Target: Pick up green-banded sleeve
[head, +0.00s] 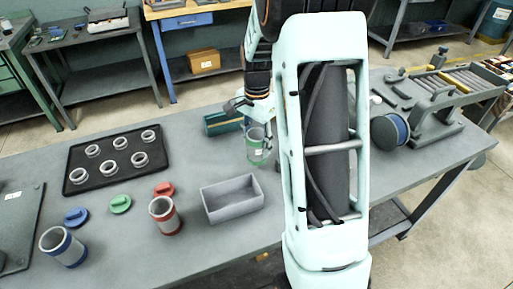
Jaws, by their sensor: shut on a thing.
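The green-banded sleeve (257,146) is a grey, cup-like cylinder with a green band. It is in the middle of the head view, behind the grey open bin and left of my arm. My gripper (250,112) is at the sleeve's upper end and shut on it. The sleeve looks roughly upright. My wrist and arm hide part of the fingers, and I cannot tell whether the sleeve touches the table.
A grey bin (208,203) stands in front. A red-banded sleeve (166,219), a blue-banded sleeve (51,240), and red, green (120,204) and blue lids stand left. A black tray (76,182) holds several rings. A grinder (424,123) is right.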

